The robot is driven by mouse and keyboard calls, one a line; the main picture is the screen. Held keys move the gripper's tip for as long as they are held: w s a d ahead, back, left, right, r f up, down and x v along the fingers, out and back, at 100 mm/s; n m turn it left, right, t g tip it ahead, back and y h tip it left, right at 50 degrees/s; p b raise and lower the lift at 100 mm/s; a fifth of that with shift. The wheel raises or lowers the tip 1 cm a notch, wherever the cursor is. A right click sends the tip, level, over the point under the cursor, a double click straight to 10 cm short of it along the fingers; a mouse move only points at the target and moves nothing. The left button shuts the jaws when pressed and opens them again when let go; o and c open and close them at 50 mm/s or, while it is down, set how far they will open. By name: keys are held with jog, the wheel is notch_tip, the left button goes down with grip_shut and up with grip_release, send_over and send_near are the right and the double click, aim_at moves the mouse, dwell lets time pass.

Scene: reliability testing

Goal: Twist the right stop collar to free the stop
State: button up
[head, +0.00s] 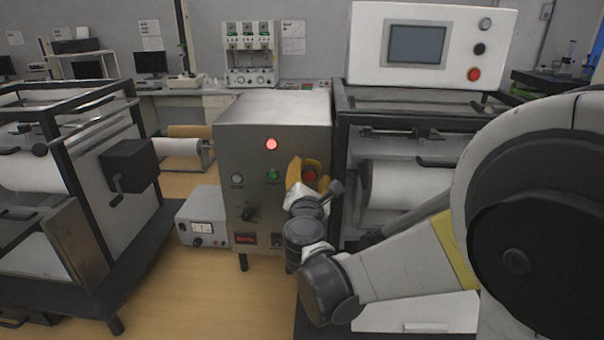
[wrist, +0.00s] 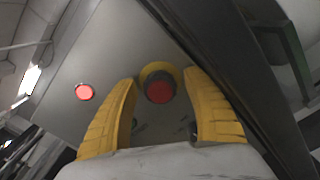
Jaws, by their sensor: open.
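The stop is a red mushroom button (wrist: 160,90) with a yellow collar (wrist: 156,68) on the grey metal control box (head: 270,110). In the head view the red stop (head: 310,175) shows at the right of the panel, partly covered by my gripper. My gripper (wrist: 163,92) has yellow fingers, spread apart on either side of the stop in the wrist view. A gap shows between each finger and the button in that view; I cannot tell whether either finger touches the collar. In the head view the yellow fingers (head: 296,172) are in front of the panel.
A lit red lamp (head: 271,144), a green button (head: 273,175) and a black knob (head: 249,214) are on the same panel. A dark-framed roller machine (head: 340,150) stands close on the right. A small grey meter box (head: 203,217) stands at the left.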

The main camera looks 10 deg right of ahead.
jog(key=c, duration=1.2)
jog(key=shift+m, duration=0.3)
jog(key=m, duration=0.3)
jog(key=shift+m, duration=2.3)
